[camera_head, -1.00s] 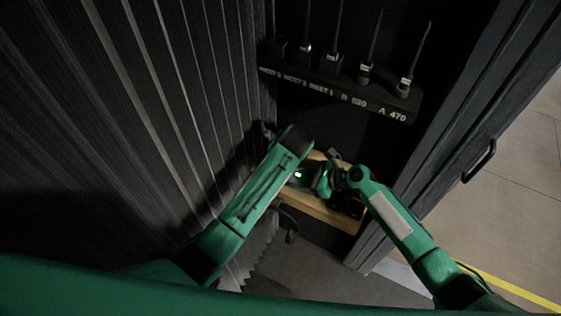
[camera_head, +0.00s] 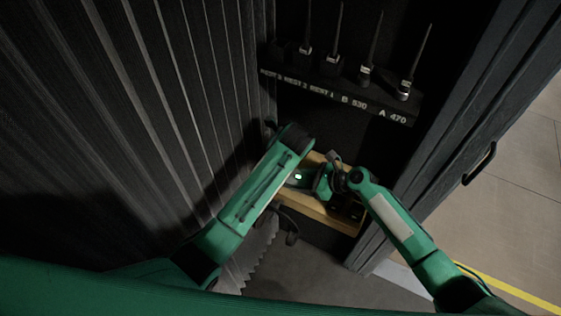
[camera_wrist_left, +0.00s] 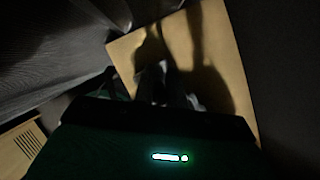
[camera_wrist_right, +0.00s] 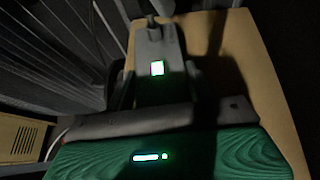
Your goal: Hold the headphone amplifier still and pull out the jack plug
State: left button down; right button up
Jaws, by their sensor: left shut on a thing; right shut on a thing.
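The headphone amplifier (camera_head: 299,177) is a small dark box with a bright green-white display, on the wooden shelf between my two arms. In the right wrist view its grey body (camera_wrist_right: 157,90) and lit display lie between the fingers of my right gripper (camera_wrist_right: 158,88), which is shut on it. My right gripper also shows in the head view (camera_head: 325,183). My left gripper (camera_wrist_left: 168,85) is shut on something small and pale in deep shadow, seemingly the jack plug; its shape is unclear.
A pale wooden shelf (camera_head: 318,212) carries dark items (camera_head: 350,210) at its right end. A dark rack (camera_head: 335,85) with several upright antennas is above. A ribbed wall (camera_head: 150,110) is close at left, a door with a handle (camera_head: 480,162) at right.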

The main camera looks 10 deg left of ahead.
pick_arm(q)
jog(key=shift+r, duration=0.9)
jog(key=shift+r, duration=1.35)
pick_arm(e)
jog(key=o, duration=1)
jog(key=shift+o, duration=0.2)
jog(key=shift+d, duration=0.1)
jog(key=v, duration=1.2)
jog(key=shift+f, duration=0.1)
pick_arm(q)
jog(key=shift+s+d+f, duration=0.1)
pick_arm(e)
jog(key=shift+s, duration=0.1)
